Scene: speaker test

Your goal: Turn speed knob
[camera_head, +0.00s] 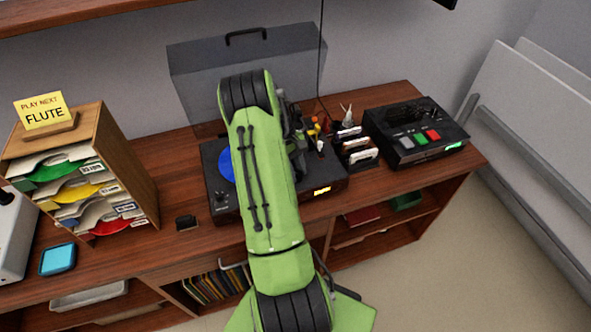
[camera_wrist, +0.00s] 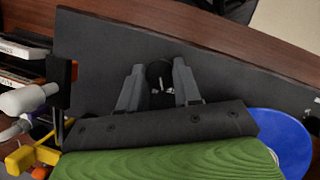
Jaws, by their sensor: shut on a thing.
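The speed knob (camera_wrist: 160,74) is a small round black knob with a white mark. It rises from the dark top of the turntable (camera_wrist: 95,55) in the wrist view. My gripper (camera_wrist: 158,84) has one finger on each side of the knob and is shut on it. In the head view the turntable (camera_head: 222,205) stands on the wooden cabinet. A blue disc (camera_head: 226,165) lies on it and also shows at the right in the wrist view (camera_wrist: 285,140). My green arm covers much of the turntable, and the knob is hidden there.
White and yellow parts (camera_wrist: 30,100) stand close beside my gripper in the wrist view. A raised dark lid (camera_head: 195,85) is behind the turntable. A black box with coloured buttons (camera_head: 400,145) stands right, and a wooden sleeve rack (camera_head: 130,165) stands left.

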